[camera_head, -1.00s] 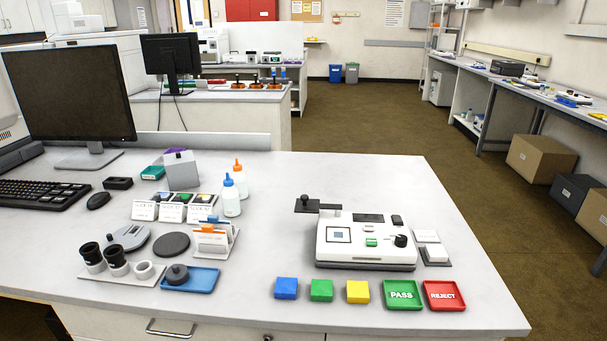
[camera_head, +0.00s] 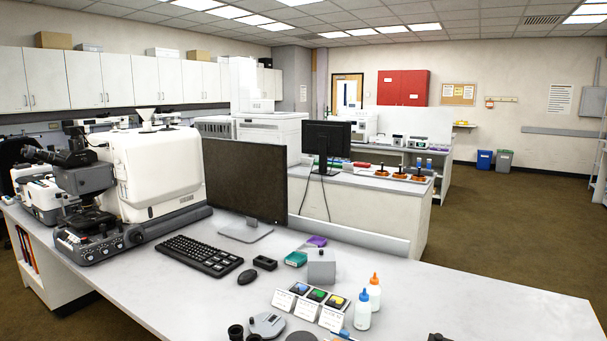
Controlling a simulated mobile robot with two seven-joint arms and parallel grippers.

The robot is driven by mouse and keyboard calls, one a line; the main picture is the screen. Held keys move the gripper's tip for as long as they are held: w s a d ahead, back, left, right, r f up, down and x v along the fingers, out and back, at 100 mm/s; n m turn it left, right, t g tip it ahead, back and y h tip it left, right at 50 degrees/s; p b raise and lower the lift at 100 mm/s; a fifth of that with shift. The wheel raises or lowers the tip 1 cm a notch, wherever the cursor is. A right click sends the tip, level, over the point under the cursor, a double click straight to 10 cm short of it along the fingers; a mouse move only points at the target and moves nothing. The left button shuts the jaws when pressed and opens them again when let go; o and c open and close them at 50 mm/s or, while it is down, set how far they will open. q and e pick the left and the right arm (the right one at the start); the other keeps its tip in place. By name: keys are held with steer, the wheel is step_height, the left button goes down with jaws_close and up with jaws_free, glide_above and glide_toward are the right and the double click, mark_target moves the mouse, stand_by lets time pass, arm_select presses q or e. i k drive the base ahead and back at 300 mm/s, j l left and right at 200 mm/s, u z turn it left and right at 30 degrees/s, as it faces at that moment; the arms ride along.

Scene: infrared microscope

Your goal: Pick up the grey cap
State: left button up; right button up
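I cannot make out a grey cap for certain in the head view now. Along the bottom edge, cut off by the frame, are a black eyepiece-like cylinder (camera_head: 235,332), a grey round device (camera_head: 267,325) and the top of a dark grey disc (camera_head: 302,337). The blue tray with a dark knobbed piece, seen earlier, is below the frame. Neither of my grippers is in view.
The microscope (camera_head: 150,185) stands at the left of the bench (camera_head: 500,315). A monitor (camera_head: 245,180), keyboard (camera_head: 200,255) and mouse (camera_head: 247,277) are in the middle. Two dropper bottles (camera_head: 362,312) stand near labelled sample holders (camera_head: 308,308). The bench's right part is mostly clear.

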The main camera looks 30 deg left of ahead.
mark_target(29, 153)
steer(key=u, duration=2.3)
steer(key=i+j+u, duration=0.2)
steer(key=i+u, duration=0.15)
steer(key=i, duration=0.25)
steer(key=i+u, duration=0.25)
steer(key=i, duration=1.1)
steer(key=i+z, duration=0.3)
steer(key=i+j+z, duration=0.25)
steer(key=i, duration=0.15)
steer(key=i+j+z, duration=0.15)
steer(key=i+z, duration=0.15)
steer(key=i+j+z, duration=0.75)
steer(key=k+l, duration=0.05)
